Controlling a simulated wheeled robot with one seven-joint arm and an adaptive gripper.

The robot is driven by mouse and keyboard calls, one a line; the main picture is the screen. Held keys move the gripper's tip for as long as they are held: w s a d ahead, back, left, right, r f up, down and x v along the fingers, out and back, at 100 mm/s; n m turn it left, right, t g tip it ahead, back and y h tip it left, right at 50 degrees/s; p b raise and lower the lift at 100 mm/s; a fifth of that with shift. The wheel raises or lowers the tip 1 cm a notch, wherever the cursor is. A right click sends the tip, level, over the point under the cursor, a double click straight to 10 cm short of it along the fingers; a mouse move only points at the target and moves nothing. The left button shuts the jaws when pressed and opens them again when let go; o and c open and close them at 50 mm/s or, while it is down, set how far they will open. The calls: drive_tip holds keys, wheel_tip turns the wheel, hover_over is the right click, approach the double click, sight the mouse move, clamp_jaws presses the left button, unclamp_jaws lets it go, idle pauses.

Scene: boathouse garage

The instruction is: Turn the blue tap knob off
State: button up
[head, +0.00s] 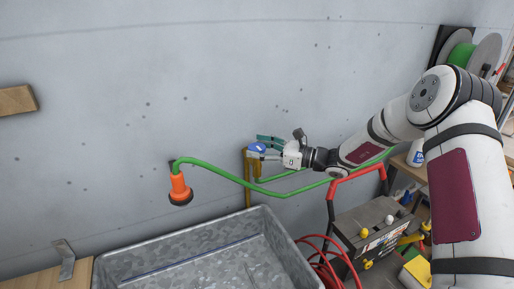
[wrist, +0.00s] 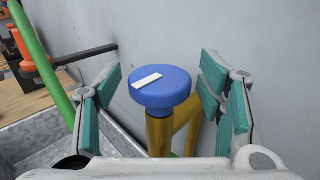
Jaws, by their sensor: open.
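The blue tap knob (wrist: 160,92) is a round cap with a white bar mark on top, on a brass-coloured pipe (wrist: 158,135) by the grey wall. In the head view the knob (head: 257,148) sits at the top of the pipe, partly hidden by my gripper (head: 268,147). In the wrist view my gripper (wrist: 165,98) is open, with one teal-padded finger on each side of the knob. There are gaps between the fingers and the knob, and nothing is held.
A galvanised metal trough (head: 205,256) stands below. A green hose (head: 225,174) with an orange nozzle (head: 179,187) runs past the pipe, close to my gripper.

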drive_tip(key=v, duration=1.1)
drive_tip(key=shift+s, duration=0.1)
drive_tip(key=s+a+r+n+g+h, duration=0.35)
drive_tip(key=s+n, duration=0.25)
drive_tip(key=s, duration=0.2)
drive_tip(key=s+a+r+n+g+h, duration=0.2)
drive_tip(key=s+r+n+g+h, duration=0.15)
drive_tip(key=s+n, duration=0.4)
drive_tip(key=s+d+r+n+t+h, duration=0.2)
drive_tip(key=s+d+n+h, duration=0.1)
drive_tip(key=s, duration=0.3)
drive_tip(key=s+d+r+n+t+h+b, duration=0.1)
drive_tip(key=s+d+r+n+h, duration=0.1)
drive_tip(key=s, duration=0.5)
drive_tip(key=s+d+r+n+t+h, duration=0.1)
drive_tip(key=s+d+n+t+h, duration=0.1)
drive_tip(key=s+d+n+h, duration=0.2)
drive_tip(key=shift+s+d+r+t+h+b, duration=0.35)
drive_tip(key=shift+s+d, duration=0.7)
drive_tip(key=shift+s, duration=0.4)
